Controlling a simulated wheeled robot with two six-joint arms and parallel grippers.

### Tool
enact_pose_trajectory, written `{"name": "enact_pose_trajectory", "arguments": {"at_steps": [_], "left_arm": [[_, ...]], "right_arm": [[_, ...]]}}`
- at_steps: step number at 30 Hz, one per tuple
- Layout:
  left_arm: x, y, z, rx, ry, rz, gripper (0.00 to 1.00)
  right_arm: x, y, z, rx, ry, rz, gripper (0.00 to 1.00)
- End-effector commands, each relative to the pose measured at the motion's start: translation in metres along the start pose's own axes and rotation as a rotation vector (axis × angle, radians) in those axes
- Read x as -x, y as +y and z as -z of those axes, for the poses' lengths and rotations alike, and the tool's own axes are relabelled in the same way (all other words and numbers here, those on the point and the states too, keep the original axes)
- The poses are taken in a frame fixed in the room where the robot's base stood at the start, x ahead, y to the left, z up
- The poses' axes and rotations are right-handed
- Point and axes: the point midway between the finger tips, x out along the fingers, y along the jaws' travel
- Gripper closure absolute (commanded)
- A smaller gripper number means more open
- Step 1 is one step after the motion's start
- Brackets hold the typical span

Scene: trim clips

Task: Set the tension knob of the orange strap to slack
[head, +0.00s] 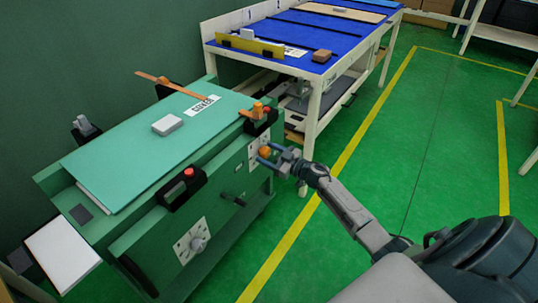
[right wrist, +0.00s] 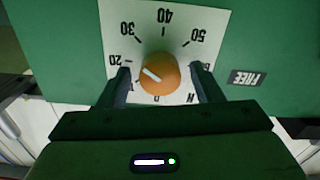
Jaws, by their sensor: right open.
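The orange strap (head: 175,87) runs over the back edge of the green bench, with an orange buckle (head: 257,111) at the front edge. Below it, an orange knob (head: 265,152) sits on a white dial plate on the bench's front face. In the right wrist view the knob (right wrist: 165,84) has a white pointer line slanting to the upper left, on a numbered dial (right wrist: 184,20). My right gripper (head: 268,156) is open, its fingers on either side of the knob; contact cannot be told. My left gripper is out of view.
A second, grey knob (head: 198,244) is on the front face at lower left. A black box with a red button (head: 189,172) sits on the front edge. A FREE label (right wrist: 248,78) is right of the dial. The green floor to the right is open.

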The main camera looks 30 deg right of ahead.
Motion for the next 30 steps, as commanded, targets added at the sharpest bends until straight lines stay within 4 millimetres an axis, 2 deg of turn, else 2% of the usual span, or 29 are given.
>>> {"name": "enact_pose_trajectory", "arguments": {"at_steps": [6, 8, 13, 23, 30], "left_arm": [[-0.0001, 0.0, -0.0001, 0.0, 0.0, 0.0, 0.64], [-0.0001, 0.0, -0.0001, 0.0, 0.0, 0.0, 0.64], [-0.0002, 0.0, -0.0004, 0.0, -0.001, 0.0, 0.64], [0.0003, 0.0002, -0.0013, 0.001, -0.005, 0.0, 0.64], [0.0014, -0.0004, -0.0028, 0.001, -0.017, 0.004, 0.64]], "right_arm": [[-0.0002, -0.0001, -0.0002, 0.0, 0.0, 0.0, 0.41], [-0.0001, -0.0001, -0.0003, 0.0, 0.0, 0.0, 0.5], [0.0, -0.0001, -0.0003, 0.0, 0.0, 0.0, 0.84], [0.0002, -0.0002, -0.0003, 0.035, -0.001, 0.0, 0.85], [0.0002, -0.0005, -0.0003, 0.168, -0.001, 0.0, 0.85]]}}
